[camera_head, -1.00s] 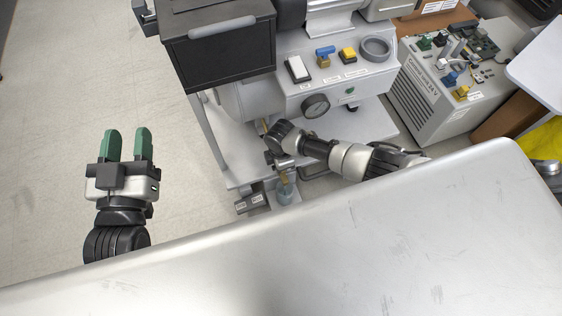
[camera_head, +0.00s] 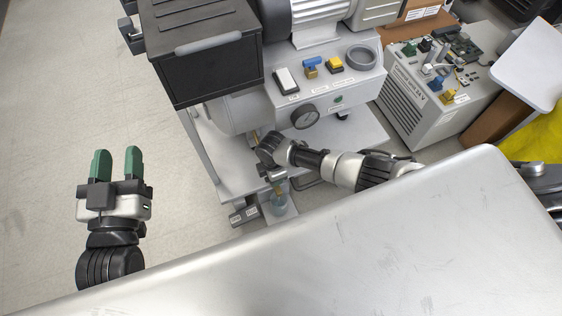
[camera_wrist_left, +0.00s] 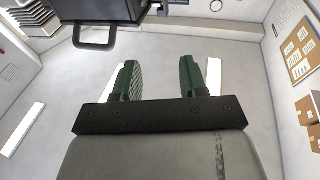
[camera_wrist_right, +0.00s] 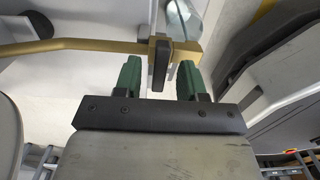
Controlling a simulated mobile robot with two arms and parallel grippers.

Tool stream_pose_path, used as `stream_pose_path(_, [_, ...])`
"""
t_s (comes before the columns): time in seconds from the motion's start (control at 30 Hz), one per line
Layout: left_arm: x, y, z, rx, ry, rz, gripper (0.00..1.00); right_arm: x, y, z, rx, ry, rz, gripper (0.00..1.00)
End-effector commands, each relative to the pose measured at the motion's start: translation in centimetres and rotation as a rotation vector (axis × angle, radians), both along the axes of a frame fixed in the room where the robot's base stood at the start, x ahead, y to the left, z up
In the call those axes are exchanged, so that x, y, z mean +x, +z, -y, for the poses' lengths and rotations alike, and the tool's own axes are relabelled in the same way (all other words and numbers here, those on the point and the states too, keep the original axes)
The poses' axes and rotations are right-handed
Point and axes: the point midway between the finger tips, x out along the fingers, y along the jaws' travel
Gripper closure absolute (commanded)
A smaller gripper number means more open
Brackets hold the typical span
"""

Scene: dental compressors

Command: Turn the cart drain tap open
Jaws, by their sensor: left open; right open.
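The drain tap shows in the right wrist view as a brass pipe (camera_wrist_right: 80,45) ending in a brass body with a dark lever (camera_wrist_right: 162,65). The lever lies crosswise to the pipe. My right gripper (camera_wrist_right: 160,78) is open, with one green finger on each side of the lever; I cannot tell whether either touches it. In the head view my right arm reaches in from the right to the cart's lower front, and its fingers are hard to make out. My left gripper (camera_head: 117,160) is open and empty over bare floor, left of the cart (camera_head: 232,182).
A grey control unit (camera_head: 425,112) stands at right. A metal surface (camera_head: 380,240) fills the foreground.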

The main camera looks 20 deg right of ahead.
Motion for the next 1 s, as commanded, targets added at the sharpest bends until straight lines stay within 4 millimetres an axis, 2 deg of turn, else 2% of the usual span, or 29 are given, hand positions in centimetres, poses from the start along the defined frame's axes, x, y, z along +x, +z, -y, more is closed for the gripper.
stream_pose_path(0.17, [-0.1,-1.4,-0.2,0.030,0.005,-0.118,0.57,0.0,1.0,0.0,0.000,-0.001,0.000,0.60])
stream_pose_path(0.47, [-1.5,-5.7,-1.5,0.120,0.029,-0.476,0.57,0.0,3.8,0.0,0.000,0.001,0.000,0.60])
stream_pose_path(0.77, [-5.1,-9.6,-3.2,0.207,0.055,-0.854,0.57,-1.6,5.5,1.5,-0.001,0.000,-0.002,0.60])
stream_pose_path(1.0, [-9.4,-11.6,-4.8,0.271,0.073,-1.158,0.57,-3.2,6.8,3.1,-0.001,0.000,-0.001,0.60])
